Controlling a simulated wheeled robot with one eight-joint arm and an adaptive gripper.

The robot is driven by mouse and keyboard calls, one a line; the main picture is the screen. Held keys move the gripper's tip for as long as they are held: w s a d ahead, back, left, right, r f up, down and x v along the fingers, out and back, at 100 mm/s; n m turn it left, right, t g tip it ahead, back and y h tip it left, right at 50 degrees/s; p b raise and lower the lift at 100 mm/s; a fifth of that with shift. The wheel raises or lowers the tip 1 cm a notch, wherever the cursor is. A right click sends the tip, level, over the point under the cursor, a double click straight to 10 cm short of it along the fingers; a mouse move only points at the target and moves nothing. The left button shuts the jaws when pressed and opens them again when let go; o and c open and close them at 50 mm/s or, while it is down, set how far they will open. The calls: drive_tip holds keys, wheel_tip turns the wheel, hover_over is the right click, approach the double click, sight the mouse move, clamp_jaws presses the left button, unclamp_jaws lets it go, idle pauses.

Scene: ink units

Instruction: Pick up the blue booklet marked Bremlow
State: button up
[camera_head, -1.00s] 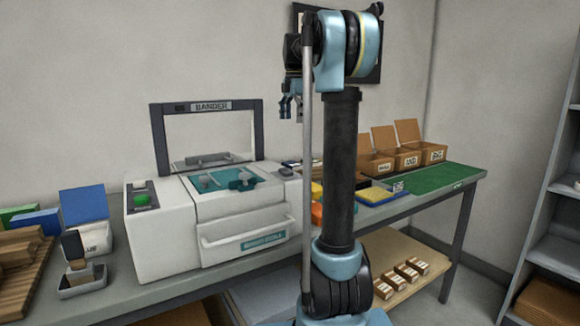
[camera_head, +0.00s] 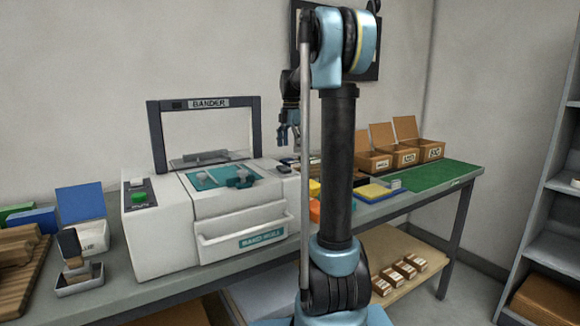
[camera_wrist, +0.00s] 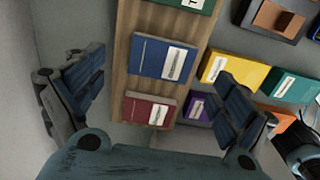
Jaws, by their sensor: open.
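A blue booklet (camera_wrist: 150,58) with a white label on its right part lies on a wooden board (camera_wrist: 122,75) in the wrist view. The label is too small to read, so I cannot confirm the name Bremlow. My gripper (camera_wrist: 160,82) is open and empty, its two fingers spread to the left and right of the board, with the blue booklet ahead between them. A dark red booklet (camera_wrist: 143,108) lies nearer on the same board. In the head view my gripper (camera_head: 288,128) hangs above the bench behind my arm's column, and that booklet cannot be made out.
A green booklet (camera_wrist: 185,4) is beyond the blue one. Yellow (camera_wrist: 235,72) and teal (camera_wrist: 290,84) blocks stand to the right. The bander machine (camera_head: 205,200) is left of my arm. Several open brown boxes (camera_head: 407,155) stand at the back right near a green mat (camera_head: 450,178).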

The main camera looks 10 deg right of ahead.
sight(291, 161)
drive_tip(key=shift+d+f, duration=0.1)
drive_tip(key=shift+f, duration=2.3)
drive_tip(key=shift+c, duration=0.3)
drive_tip(key=shift+s, duration=0.1)
drive_tip(key=c, duration=1.1)
